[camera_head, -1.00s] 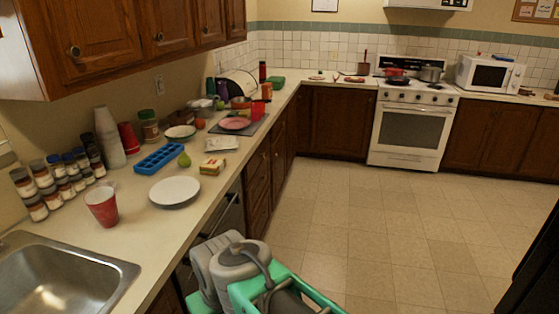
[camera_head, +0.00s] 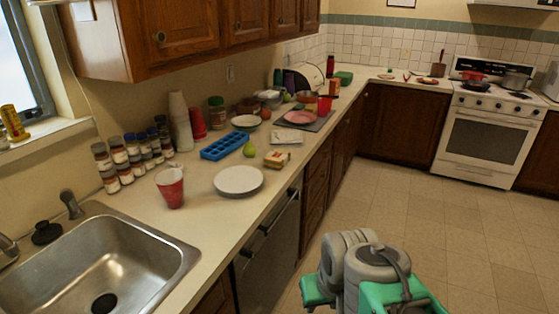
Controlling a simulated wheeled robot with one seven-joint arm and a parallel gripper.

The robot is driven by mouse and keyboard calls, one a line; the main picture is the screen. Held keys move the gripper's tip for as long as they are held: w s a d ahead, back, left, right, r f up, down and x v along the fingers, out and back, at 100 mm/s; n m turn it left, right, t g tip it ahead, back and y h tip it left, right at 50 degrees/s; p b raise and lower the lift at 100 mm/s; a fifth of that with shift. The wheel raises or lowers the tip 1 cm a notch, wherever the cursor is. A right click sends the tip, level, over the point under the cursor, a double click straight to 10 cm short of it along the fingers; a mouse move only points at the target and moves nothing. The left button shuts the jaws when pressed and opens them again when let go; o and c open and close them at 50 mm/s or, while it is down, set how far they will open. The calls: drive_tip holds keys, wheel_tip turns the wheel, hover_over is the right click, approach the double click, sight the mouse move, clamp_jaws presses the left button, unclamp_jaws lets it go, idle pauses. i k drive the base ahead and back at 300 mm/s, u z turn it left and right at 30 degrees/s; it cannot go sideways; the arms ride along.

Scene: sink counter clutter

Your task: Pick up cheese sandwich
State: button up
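A small yellow and reddish-brown block (camera_head: 277,160) lies on the counter just beyond a white plate (camera_head: 239,180). It looks like the cheese sandwich, but it is too small to be sure. A green pear (camera_head: 249,150) sits behind it to the left, and a flat white item (camera_head: 287,136) lies beyond it. My grey and green arm shows at the bottom right, over the floor in front of the counter, apart from the block. The fingers of my gripper are not visible.
A red cup (camera_head: 171,187) stands between the sink (camera_head: 190,258) and the plate. A blue tray (camera_head: 226,145), spice jars and stacked cups line the wall side. A red-pink plate (camera_head: 300,117) and clutter stand farther back. The floor to the right is open.

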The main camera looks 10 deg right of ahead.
sight(276, 159)
drive_tip(key=z, duration=1.55)
drive_tip(key=i, duration=2.45)
drive_tip(key=u, duration=4)
drive_tip(key=i, duration=0.5)
drive_tip(key=z, duration=0.05)
